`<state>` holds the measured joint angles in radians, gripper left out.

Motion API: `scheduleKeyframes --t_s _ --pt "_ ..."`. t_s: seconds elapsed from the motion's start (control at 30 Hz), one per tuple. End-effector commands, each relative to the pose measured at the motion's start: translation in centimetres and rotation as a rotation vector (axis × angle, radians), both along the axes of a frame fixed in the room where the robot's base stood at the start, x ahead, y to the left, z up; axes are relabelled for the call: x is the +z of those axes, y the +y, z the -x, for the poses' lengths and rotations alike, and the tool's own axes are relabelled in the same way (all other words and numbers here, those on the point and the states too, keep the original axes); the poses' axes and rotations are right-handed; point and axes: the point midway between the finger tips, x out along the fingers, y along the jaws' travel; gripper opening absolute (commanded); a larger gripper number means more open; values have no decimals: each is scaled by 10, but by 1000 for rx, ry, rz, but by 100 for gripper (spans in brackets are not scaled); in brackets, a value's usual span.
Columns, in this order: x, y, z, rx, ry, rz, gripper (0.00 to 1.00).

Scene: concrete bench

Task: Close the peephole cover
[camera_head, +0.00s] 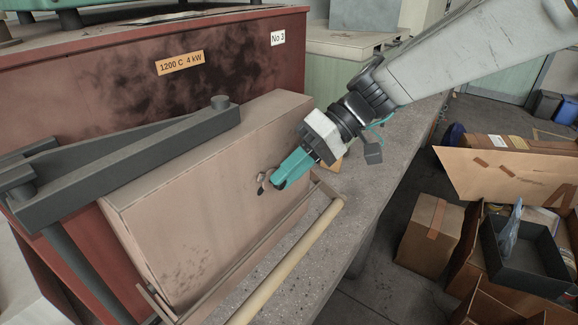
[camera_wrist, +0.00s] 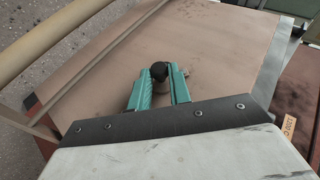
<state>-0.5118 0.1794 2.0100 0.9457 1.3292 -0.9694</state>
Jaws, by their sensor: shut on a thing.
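The furnace door (camera_head: 210,190) is a tan block on the front of the dark red furnace. The peephole cover (camera_head: 262,184) is a small dark piece on the door face, partly hidden by my gripper in the head view. My gripper (camera_head: 279,184) has teal fingers and reaches the door face from the right. In the wrist view, a small black knob (camera_wrist: 159,71) sits between the tips of the teal fingers (camera_wrist: 160,78), and the fingers are shut on it. The peephole itself cannot be made out clearly.
A pale round bar (camera_head: 290,262) runs along the front of the door. A dark grey lever arm (camera_head: 120,160) crosses the door's upper left. The concrete bench (camera_head: 385,150) extends right. Cardboard boxes (camera_head: 430,228) and a black tray (camera_head: 525,255) stand at the lower right.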

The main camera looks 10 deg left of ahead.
Motion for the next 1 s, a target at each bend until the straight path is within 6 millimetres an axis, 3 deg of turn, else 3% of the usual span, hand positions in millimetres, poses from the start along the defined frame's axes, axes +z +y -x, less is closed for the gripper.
scheduleKeyframes --t_s 0.6,1.0 --pt "-24 3 9 1 536 -217 0" --pt "-31 6 16 2 768 -313 0"
